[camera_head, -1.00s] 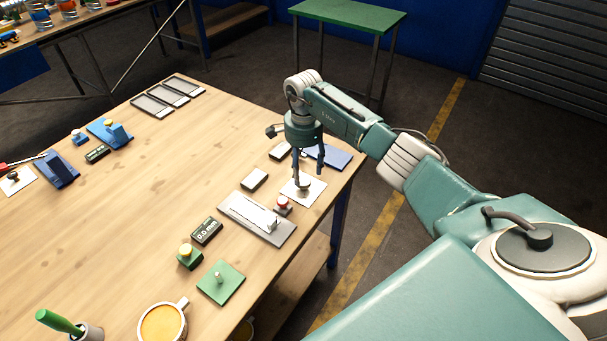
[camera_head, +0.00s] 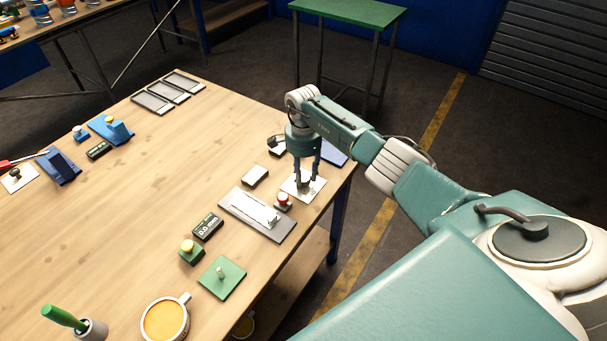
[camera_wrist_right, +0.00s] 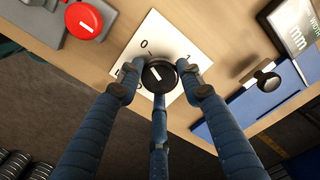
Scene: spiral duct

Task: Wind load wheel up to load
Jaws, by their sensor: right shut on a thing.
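A round black knob (camera_wrist_right: 159,76) with a white pointer line sits on a white plate (camera_wrist_right: 170,40) marked with a 0 and other characters. It is the likeliest load wheel. My right gripper's (camera_wrist_right: 160,80) three blue fingers are closed around the knob in the right wrist view. In the head view, my right gripper (camera_head: 304,183) points down onto the white plate (camera_head: 314,187) near the table's right edge; its fingers mostly hide the knob. My left gripper is not in view.
A red button (camera_head: 283,200) stands close in front of the white plate, beside a grey slide plate (camera_head: 240,211). A blue plate (camera_wrist_right: 262,105) with a black knob (camera_wrist_right: 266,81) lies on the other side. The table's (camera_head: 150,190) middle is clear.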

